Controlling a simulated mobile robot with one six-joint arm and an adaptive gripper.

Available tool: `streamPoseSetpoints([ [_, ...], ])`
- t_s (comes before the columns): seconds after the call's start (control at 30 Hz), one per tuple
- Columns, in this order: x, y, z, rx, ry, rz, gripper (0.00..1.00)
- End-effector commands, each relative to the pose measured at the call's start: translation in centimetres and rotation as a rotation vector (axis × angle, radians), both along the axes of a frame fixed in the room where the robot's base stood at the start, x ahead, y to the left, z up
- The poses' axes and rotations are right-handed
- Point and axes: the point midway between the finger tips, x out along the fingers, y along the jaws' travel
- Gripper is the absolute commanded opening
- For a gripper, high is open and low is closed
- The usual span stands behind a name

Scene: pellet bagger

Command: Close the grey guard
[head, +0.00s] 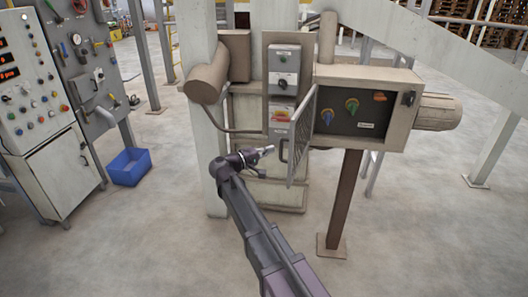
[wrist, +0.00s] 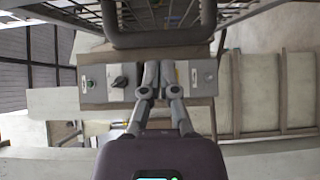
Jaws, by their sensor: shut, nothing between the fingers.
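The grey guard (head: 302,138) is a mesh door standing swung open at the left side of the box, sticking out toward me. The box's dark panel with blue, green and orange knobs (head: 352,105) is uncovered. A dark bar handle (head: 283,150) is on the guard's left face. In the wrist view the handle (wrist: 158,40) crosses the upper middle, with the guard's mesh (wrist: 75,13) behind it. My gripper (head: 271,149) is shut and empty, just left of the handle. Its fingertips (wrist: 158,66) show just below the bar; I cannot tell whether they touch it.
A grey switch box (head: 284,70) and a lower labelled box (head: 282,118) are mounted left of the guard. A brown post (head: 345,205) holds up the knob box. A control cabinet (head: 45,120) and a blue bin (head: 129,166) stand at the left. The floor at front right is clear.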

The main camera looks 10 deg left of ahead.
Motion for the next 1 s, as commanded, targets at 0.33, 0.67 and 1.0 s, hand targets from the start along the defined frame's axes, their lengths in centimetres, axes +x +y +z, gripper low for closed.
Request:
streamPoseSetpoints([
  [0.33,0.0,-1.1,0.0,0.000,0.000,0.000,0.00],
  [0.67,-0.1,-1.5,0.0,0.000,0.000,0.003,0.00],
  [1.0,-0.5,-3.3,0.0,0.000,-0.001,0.032,0.00],
])
